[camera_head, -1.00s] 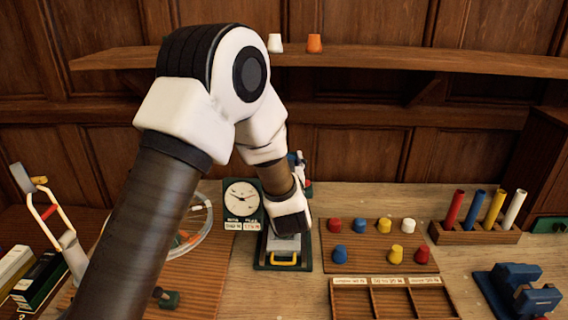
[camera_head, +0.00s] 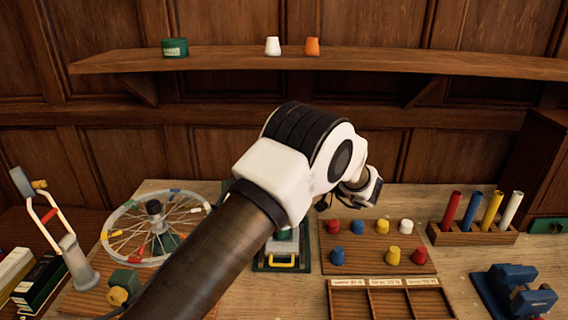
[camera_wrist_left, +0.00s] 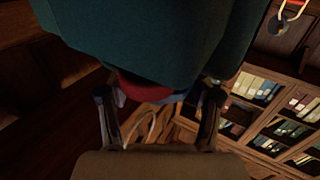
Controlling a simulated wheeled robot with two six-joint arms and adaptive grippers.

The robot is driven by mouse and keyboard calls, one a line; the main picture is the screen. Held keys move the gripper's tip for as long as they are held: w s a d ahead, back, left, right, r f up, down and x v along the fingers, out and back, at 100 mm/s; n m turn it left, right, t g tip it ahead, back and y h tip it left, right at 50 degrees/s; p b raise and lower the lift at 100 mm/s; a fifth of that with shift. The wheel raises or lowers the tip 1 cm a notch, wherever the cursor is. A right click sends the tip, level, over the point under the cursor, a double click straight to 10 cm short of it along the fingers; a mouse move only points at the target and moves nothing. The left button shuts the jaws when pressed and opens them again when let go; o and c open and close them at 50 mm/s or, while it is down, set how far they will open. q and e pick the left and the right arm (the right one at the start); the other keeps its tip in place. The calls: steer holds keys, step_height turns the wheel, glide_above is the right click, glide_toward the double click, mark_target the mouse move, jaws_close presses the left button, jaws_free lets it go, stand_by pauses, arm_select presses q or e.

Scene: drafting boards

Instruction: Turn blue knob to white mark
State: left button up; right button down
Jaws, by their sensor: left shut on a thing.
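My left gripper (camera_wrist_left: 158,112) shows in the left wrist view, its fingers on either side of a dark red part (camera_wrist_left: 145,88) under a large dark teal body (camera_wrist_left: 150,40). It is shut on this thing, though the contact is dim. In the head view my left wrist is right of centre and the fingertips are not clear. Two small blue knob-like pieces, one nearer (camera_head: 337,257) and one farther (camera_head: 358,227), stand on a brown board (camera_head: 375,265). I cannot tell which blue knob is the task's, and no white mark is clear. My right gripper is not in view.
A spoked wheel (camera_head: 126,210) lies at left. A dark green base with a yellow handle (camera_head: 284,262) stands at centre. A rack of coloured tubes (camera_head: 470,236), a divided tray (camera_head: 390,282) and a blue vice-like tool (camera_head: 520,285) are at right. A shelf (camera_head: 450,64) crosses the back.

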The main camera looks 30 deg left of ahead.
arm_select(q)
steer(key=shift+a+f+n+g+h+b, duration=0.1)
steer(key=shift+n+g+h+b, duration=0.25)
steer(key=shift+n+g, duration=0.9)
steer(key=shift+f+n+g+h+b, duration=0.1)
steer(key=shift+n+g+h+b, duration=0.45)
steer(key=shift+g, duration=1.2)
steer(key=shift+n, duration=0.3)
steer(key=o, duration=1.1)
steer(key=shift+o, duration=0.2)
steer(key=shift+a, duration=0.15)
steer(key=shift+r, duration=0.1)
